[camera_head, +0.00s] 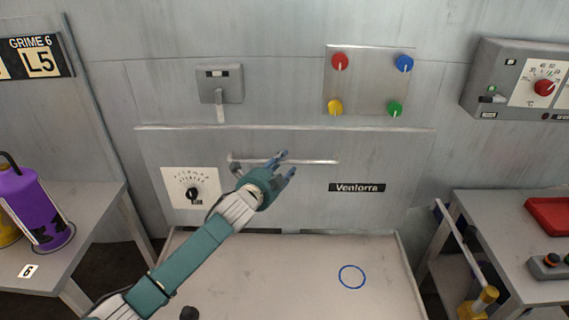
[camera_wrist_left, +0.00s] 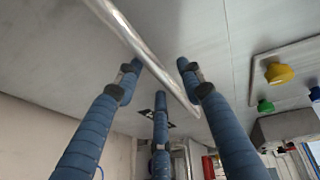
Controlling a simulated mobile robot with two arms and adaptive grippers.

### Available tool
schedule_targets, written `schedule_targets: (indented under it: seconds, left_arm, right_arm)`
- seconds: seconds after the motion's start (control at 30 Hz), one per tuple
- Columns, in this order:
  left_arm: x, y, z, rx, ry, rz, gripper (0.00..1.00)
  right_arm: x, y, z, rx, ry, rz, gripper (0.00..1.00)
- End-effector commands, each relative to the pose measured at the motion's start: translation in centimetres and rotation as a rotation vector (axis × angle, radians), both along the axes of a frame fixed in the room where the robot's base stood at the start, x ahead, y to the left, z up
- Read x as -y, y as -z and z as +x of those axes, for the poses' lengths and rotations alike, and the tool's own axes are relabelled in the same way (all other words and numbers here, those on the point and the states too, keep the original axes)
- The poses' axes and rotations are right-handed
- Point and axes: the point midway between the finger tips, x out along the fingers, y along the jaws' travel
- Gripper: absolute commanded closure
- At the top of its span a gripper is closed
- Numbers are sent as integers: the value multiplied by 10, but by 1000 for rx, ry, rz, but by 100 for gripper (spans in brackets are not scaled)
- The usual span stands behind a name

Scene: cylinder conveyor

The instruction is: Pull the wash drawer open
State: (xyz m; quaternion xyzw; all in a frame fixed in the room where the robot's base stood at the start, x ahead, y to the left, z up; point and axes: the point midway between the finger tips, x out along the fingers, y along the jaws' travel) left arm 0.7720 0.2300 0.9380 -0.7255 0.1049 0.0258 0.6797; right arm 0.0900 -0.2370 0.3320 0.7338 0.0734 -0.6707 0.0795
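A pale grey drawer front (camera_head: 290,190) with a dial at its left and a "Ventorra" label at its right stands flush with the panel around it. A horizontal metal bar handle (camera_head: 320,162) runs across it. My left gripper (camera_head: 287,163) is at the middle of the handle with its blue fingers spread. In the left wrist view the handle (camera_wrist_left: 148,60) slants through the space between the open fingers (camera_wrist_left: 160,85). I cannot tell whether any finger touches it. My right gripper is not in view.
A panel with red, blue, yellow and green knobs (camera_head: 369,80) and a lever switch (camera_head: 220,85) are above. A pale worktop (camera_head: 280,270) with a blue ring lies below. A purple bottle (camera_head: 35,210) is on the left table; a red tray (camera_head: 548,213) is on the right table.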

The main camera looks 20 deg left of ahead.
Motion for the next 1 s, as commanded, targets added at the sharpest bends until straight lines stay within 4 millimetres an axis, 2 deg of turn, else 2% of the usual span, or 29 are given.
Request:
schedule_targets:
  seconds: [0.2, 0.5, 0.57, 0.7, 1.0]
  left_arm:
    - [2, 3, 14, -1, 1, 1, 62]
    - [2, 4, 16, -1, 0, 1, 62]
    - [2, 4, 16, -1, 0, 0, 72]
    - [2, 4, 16, -1, 0, 0, 99]
    - [3, 4, 15, -2, 0, 0, 100]
  right_arm:
    - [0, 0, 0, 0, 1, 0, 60]
    - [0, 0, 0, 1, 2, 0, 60]
    - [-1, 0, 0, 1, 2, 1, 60]
    - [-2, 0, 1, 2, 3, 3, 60]
    - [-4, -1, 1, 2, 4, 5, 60]
